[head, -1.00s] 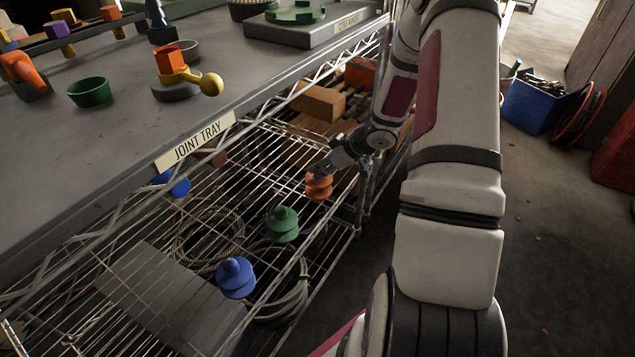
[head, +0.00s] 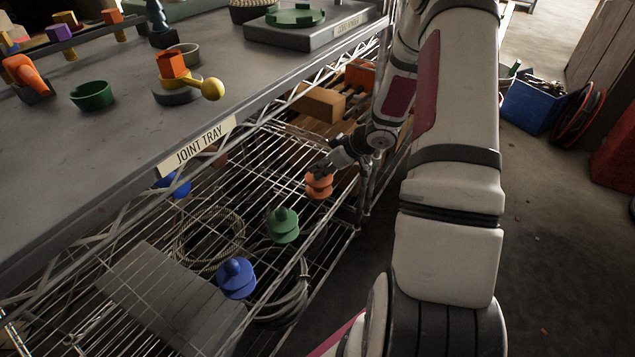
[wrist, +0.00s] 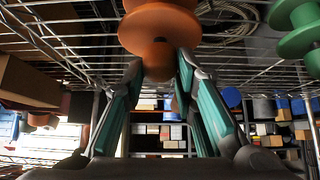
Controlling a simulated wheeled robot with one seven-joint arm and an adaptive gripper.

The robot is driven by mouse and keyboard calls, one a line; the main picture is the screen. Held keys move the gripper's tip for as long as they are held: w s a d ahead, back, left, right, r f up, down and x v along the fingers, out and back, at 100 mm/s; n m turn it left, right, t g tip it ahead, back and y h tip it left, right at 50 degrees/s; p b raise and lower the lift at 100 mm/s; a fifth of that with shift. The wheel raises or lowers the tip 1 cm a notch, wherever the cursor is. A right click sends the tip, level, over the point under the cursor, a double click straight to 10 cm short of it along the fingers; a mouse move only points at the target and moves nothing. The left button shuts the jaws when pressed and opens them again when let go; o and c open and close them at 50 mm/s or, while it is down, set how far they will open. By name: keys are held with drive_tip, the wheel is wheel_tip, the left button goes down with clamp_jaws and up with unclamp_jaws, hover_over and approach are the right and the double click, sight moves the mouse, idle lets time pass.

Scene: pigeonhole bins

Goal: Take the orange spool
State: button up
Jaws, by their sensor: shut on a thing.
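The orange spool (head: 319,187) is at the far right of the lower wire shelf in the head view, beyond the green spool (head: 284,225) and the blue spool (head: 236,278). My gripper (head: 323,170) reaches in at its top. In the wrist view, the orange spool (wrist: 160,28) fills the top centre, and my gripper (wrist: 160,68) has its two fingers shut on either side of the spool's narrow end. The green spool (wrist: 298,28) stands apart at the right there. Whether the orange spool touches the wires is unclear.
The upper grey deck with the JOINT TRAY label (head: 198,145) overhangs the lower wire shelf (head: 245,170). Coiled cables (head: 210,235) lie below the wires. A cardboard box (head: 319,102) is behind the orange spool. A shelf post stands close to my wrist.

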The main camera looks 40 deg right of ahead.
drive_tip(key=shift+r+p, duration=0.7)
drive_tip(key=shift+p, duration=0.2)
idle(0.4)
drive_tip(key=shift+r+p, duration=1.35)
drive_tip(key=shift+p, duration=0.25)
